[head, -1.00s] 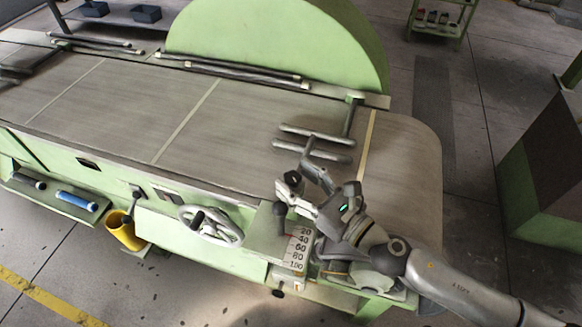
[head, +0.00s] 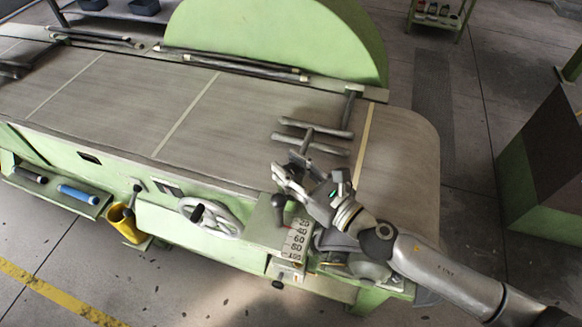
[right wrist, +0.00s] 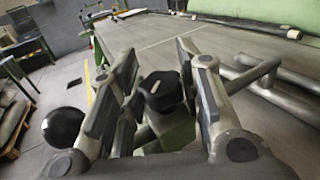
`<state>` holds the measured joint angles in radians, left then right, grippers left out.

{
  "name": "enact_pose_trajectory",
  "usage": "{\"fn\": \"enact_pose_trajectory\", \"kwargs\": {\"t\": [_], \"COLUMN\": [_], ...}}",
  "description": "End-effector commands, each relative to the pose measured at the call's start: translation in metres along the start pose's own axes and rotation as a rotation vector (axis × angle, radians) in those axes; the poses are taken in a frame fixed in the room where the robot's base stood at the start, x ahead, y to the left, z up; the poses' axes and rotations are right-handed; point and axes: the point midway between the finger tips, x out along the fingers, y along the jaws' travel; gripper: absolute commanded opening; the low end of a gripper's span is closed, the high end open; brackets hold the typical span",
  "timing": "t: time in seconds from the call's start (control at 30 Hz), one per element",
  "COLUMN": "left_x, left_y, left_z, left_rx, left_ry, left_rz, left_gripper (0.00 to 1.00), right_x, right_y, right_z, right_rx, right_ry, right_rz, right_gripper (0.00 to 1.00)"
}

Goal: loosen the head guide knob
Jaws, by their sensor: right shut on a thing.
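The head guide knob (right wrist: 162,92) is black and lobed. It sits between the two finger pads of my right gripper (right wrist: 155,85) in the right wrist view, above a pale green mount. In the head view my right gripper (head: 290,178) reaches in from the lower right to the front edge of the machine table and is shut on the knob, which the fingers mostly hide there. A black ball-ended lever (head: 279,201) stands just below the fingers; its ball (right wrist: 63,128) shows left of the fingers in the wrist view. My left gripper is not in view.
Grey guide bars (head: 312,136) stand just beyond the gripper over the table (head: 235,130). A number scale (head: 297,242), a handwheel (head: 210,217) and a yellow cup (head: 126,226) are along the front. A large green guard (head: 280,45) rises behind.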

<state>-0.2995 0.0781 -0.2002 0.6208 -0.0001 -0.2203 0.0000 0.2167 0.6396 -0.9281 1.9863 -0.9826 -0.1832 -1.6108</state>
Motion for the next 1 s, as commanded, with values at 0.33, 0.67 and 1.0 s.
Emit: {"fn": "enact_pose_trajectory", "kwargs": {"t": [0.33,0.67,1.0], "left_x": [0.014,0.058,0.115], "left_y": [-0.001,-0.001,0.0], "left_z": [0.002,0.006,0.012], "left_rx": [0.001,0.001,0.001], "left_ry": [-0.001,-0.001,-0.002], "left_rz": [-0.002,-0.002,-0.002], "left_gripper": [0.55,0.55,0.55], "right_x": [0.0,0.001,0.001], "right_y": [-0.002,-0.002,-0.001], "right_z": [-0.003,-0.007,-0.007], "right_rx": [-0.004,-0.006,-0.005], "right_ry": [0.0,-0.002,-0.003], "right_rz": [0.093,0.339,0.569], "right_gripper": [0.09,0.09,0.09]}}
